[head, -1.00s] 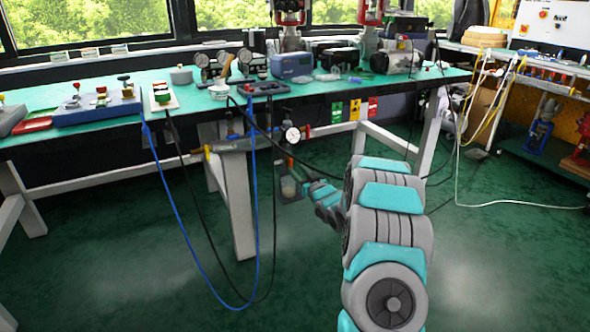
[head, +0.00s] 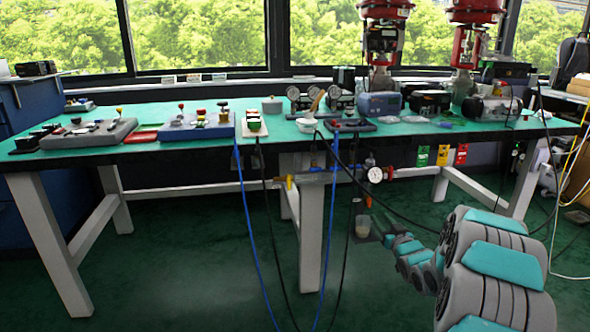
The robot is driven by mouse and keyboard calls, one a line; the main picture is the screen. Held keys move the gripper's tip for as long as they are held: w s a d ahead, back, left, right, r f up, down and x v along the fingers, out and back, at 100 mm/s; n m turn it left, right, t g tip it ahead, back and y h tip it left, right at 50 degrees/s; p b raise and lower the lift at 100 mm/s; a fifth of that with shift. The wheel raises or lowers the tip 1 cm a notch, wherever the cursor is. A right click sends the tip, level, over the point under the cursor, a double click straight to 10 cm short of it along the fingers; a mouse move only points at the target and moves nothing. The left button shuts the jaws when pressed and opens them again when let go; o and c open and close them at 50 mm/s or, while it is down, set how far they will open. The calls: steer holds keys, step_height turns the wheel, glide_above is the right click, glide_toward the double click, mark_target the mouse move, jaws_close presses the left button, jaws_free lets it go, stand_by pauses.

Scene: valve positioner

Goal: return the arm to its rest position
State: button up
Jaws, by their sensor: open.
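My arm (head: 490,260) reaches in from the lower right, with grey and teal links. It stretches forward and left, below the level of the green-topped workbench (head: 75,150). My gripper (head: 384,226) is at its far end, small and dark against the floor. It appears open, with nothing seen between its fingers.
A round gauge (head: 375,174) hangs under the bench front. Blue (head: 250,230) and black hoses loop down before the bench leg (head: 312,240). Control boxes (head: 195,125) and red-topped valves (head: 385,40) stand on or behind the bench. The green floor at lower left is clear.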

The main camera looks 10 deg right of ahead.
steer(key=s+a+r+g, duration=0.1)
steer(key=s+a+g, duration=0.5)
steer(key=s, duration=1.2)
steer(key=s+a+r+g, duration=0.1)
steer(key=s+a+g, duration=0.6)
steer(key=s, duration=1.2)
steer(key=s+a+r+g, duration=0.1)
steer(key=s+a+g, duration=0.5)
steer(key=s+a, duration=0.5)
steer(key=s, duration=0.7)
steer(key=shift+s+a+g+h, duration=0.3)
steer(key=shift+s+a, duration=0.05)
steer(key=shift+s, duration=0.05)
steer(key=shift+f, duration=0.1)
